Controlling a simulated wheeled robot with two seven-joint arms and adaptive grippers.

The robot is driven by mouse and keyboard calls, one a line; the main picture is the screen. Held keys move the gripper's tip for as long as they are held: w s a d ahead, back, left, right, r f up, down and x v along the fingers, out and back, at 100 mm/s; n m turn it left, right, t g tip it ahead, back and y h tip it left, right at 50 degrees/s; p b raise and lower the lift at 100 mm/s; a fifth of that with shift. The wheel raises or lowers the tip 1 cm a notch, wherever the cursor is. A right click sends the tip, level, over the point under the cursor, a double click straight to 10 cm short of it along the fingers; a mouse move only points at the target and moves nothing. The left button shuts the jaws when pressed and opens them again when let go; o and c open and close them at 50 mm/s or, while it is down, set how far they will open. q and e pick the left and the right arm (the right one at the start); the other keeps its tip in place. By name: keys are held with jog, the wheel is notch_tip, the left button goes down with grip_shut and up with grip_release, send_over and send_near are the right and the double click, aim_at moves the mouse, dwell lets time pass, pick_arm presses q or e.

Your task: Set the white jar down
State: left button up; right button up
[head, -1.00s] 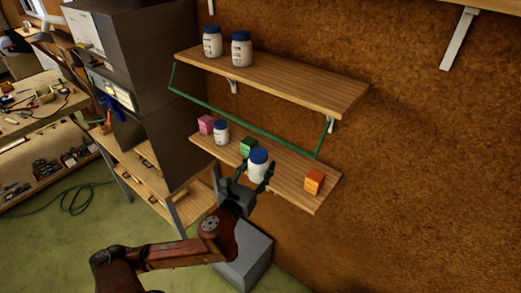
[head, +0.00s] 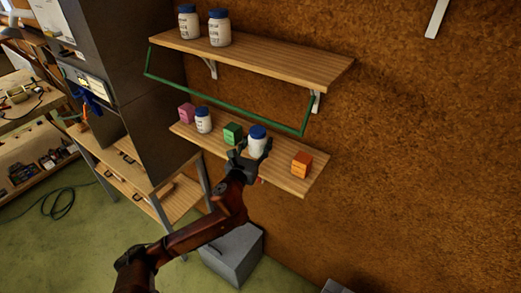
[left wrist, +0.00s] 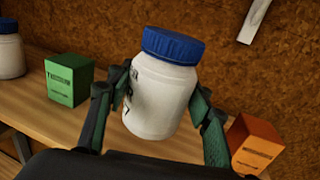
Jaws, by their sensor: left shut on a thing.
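The white jar (head: 257,147) with a blue lid is between the fingers of my left gripper (head: 254,152), at the lower shelf (head: 285,178). In the left wrist view the white jar (left wrist: 158,97) stands nearly upright, leaning slightly in the picture, with a green-padded finger on each side. My left gripper (left wrist: 161,92) is shut on its body. The jar is over the shelf board, between a green box (head: 232,134) and an orange box (head: 301,164). I cannot tell whether its base touches the board. My right gripper is not in view.
A pink box (head: 187,113) and a smaller white jar (head: 203,121) stand left of the green box. The upper shelf (head: 280,62) holds two more blue-lidded jars, with a green frame (head: 225,105) below it. Bare board separates the held jar from both neighbouring boxes.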

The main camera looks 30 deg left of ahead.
aim_at(260, 150)
pick_arm(q)
jog(key=shift+w+a+f, duration=0.1)
jog(key=shift+w+f, duration=0.75)
jog(key=shift+f, duration=0.15)
notch_tip(260, 150, down, 3)
jog(key=shift+w+p, duration=0.15)
jog(key=shift+p, duration=0.15)
jog(key=shift+f, duration=0.2)
jog(key=shift+f, duration=0.15)
jog(key=o, duration=1.3)
jog(key=shift+o, duration=0.7)
